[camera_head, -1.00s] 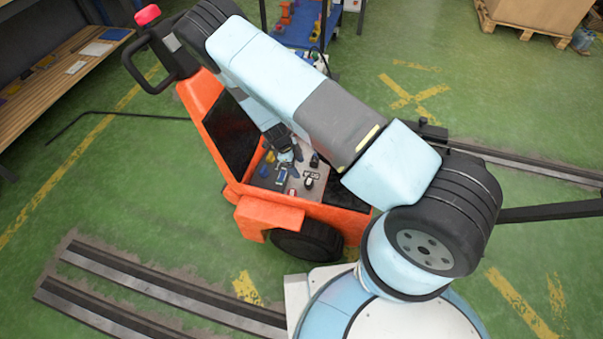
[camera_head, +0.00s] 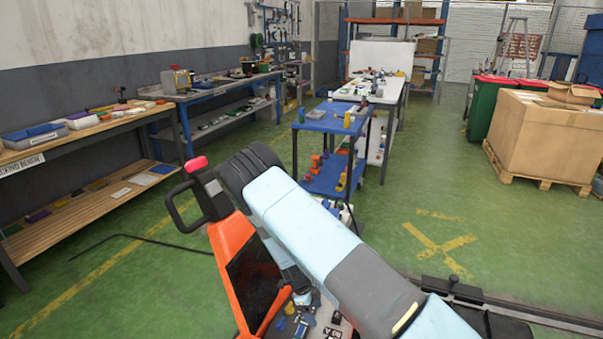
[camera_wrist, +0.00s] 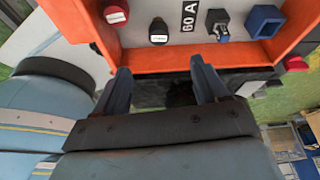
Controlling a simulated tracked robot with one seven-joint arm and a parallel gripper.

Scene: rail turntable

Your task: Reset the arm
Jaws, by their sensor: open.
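My arm is bent over the orange cart (camera_head: 232,262) in the head view, with its upper links reaching across the cart. In the wrist view my gripper (camera_wrist: 161,72) is open, with two blue-grey fingers apart and nothing visible between them. The fingertips are near the orange rim (camera_wrist: 190,57) of the cart's tray. Beyond the rim are a red piece (camera_wrist: 115,14), a dark piece with a white label (camera_wrist: 158,31), a black and blue piece (camera_wrist: 220,25) and a blue square block (camera_wrist: 265,22). In the head view my arm hides part of the tray.
A wooden bench (camera_head: 90,128) and a blue-framed bench (camera_head: 215,92) line the left wall. A blue trolley (camera_head: 331,121) stands beyond the cart. A cardboard box (camera_head: 545,135) on a pallet is at right. Green floor between trolley and box is clear.

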